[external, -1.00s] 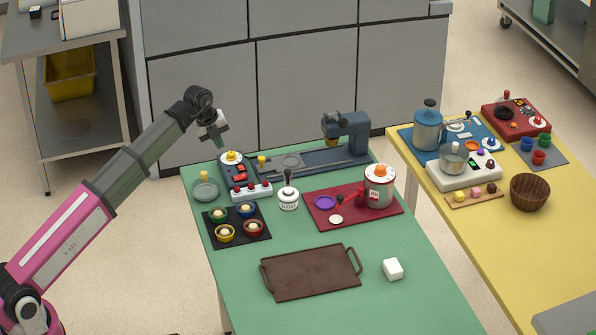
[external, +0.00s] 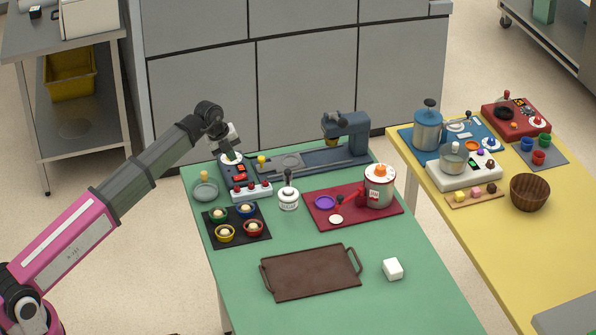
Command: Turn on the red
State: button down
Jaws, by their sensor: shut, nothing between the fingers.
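A control panel (external: 227,179) stands at the far left of the green table, with red rocker switches (external: 239,172) on its top. A white strip (external: 251,192) with several small red knobs is at its front. My gripper (external: 231,157) is shut and empty, pointing down at the panel's white dial, just behind the red switches. It hides the dial's yellow knob. I cannot tell whether the fingertips touch it. Whether any switch is on is too small to tell. Other red things are a red board (external: 335,217) and a red appliance (external: 515,120).
A blue-grey machine (external: 345,135) stands right of the panel. A black mat (external: 209,240) with several bowls, a white jar (external: 288,200) and a grey dish (external: 205,190) are close by. A brown tray (external: 312,272) and white cube (external: 393,268) lie nearer the front.

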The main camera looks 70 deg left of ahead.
aim_at(238, 178)
jog(key=x, duration=0.7)
jog(key=shift+w+f, duration=0.1)
jog(key=shift+f, duration=0.2)
jog(key=shift+w+f+g, duration=0.15)
jog(key=shift+w+g, duration=0.1)
jog(key=shift+g, duration=0.05)
jog(key=shift+s, duration=0.2)
jog(key=shift+f, duration=0.1)
jog(key=shift+s, duration=0.85)
jog(key=v, duration=1.4)
jog(key=shift+s, duration=0.35)
